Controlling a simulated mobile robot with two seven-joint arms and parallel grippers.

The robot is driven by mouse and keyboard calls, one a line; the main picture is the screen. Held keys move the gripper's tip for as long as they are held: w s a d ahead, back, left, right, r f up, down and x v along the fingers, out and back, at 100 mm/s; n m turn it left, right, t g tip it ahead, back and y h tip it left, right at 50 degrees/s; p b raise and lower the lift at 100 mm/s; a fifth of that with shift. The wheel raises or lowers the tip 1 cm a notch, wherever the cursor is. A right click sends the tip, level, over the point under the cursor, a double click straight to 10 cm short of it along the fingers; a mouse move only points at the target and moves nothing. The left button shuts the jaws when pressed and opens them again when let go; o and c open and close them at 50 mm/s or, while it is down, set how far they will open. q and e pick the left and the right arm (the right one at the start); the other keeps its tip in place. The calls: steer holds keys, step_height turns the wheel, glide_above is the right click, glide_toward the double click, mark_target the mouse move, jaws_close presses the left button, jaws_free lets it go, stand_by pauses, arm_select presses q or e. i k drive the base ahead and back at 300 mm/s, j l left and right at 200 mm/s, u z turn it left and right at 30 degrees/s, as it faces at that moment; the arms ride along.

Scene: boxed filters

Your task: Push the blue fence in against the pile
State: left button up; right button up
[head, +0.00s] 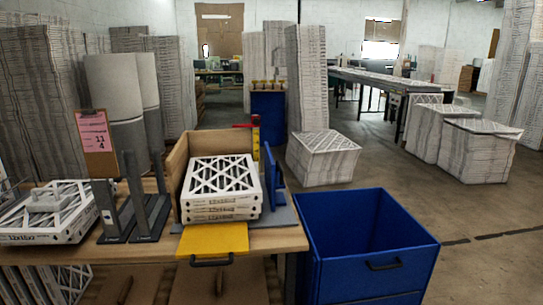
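The pile (221,208) is several white-framed pleated filters stacked flat on the bench, with a lattice pattern on the top one. The blue fence (277,186) stands upright just right of the pile, seen nearly edge-on. A narrow gap seems to show between fence and pile; contact lower down is hard to tell. A wooden board (205,148) stands upright behind and to the left of the pile. A yellow plate (213,241) with a dark handle lies at the pile's front edge. Neither of my grippers is in view.
A blue bin (368,245) stands right of the bench (265,243). Dark upright brackets (150,208) and another filter stack (45,215) occupy the bench's left. A red and yellow post (256,137) rises behind the pile. Open floor (485,235) lies at right.

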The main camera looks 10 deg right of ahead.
mark_target(274, 173)
steer(key=i+l+u, duration=0.1)
steer(key=u, duration=0.3)
steer(key=l+u, duration=0.4)
steer(key=i+l+u, duration=0.1)
steer(key=u, duration=0.3)
steer(key=l+u, duration=0.4)
steer(key=l, duration=0.7)
steer(key=k+l, duration=0.1)
steer(key=l, duration=0.45)
steer(key=l+u, duration=0.1)
steer(key=l, duration=0.45)
steer(key=k, duration=0.05)
